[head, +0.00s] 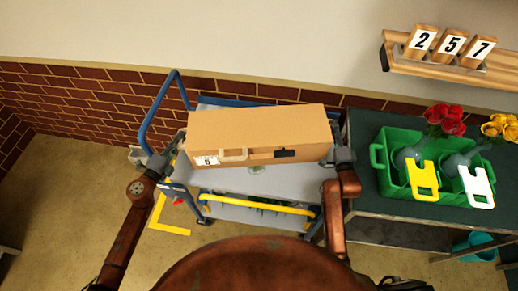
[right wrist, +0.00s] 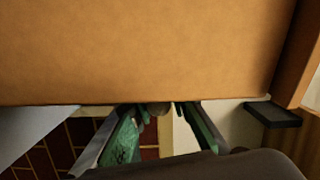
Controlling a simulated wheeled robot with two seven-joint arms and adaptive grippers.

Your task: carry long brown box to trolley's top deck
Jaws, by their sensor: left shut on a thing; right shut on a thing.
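The long brown box (head: 258,128) is level over the trolley's grey top deck (head: 285,183); I cannot tell whether it touches the deck. Its front carries a white label with a 5, a tan handle and a black latch. My left gripper (head: 176,148) is shut on the box's left end. My right gripper (head: 337,152) is shut on its right end. In the right wrist view the box (right wrist: 140,50) fills the upper part, with the right gripper's fingers (right wrist: 158,112) at its lower edge. The fingertip contact is partly hidden. The trolley's blue handle (head: 157,112) rises at the left.
A dark green bench (head: 363,125) stands close on the right, bearing a green crate (head: 384,183) with vases, red and yellow flowers and tags. A brick wall (head: 85,105) runs behind. A number shelf (head: 450,68) hangs upper right.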

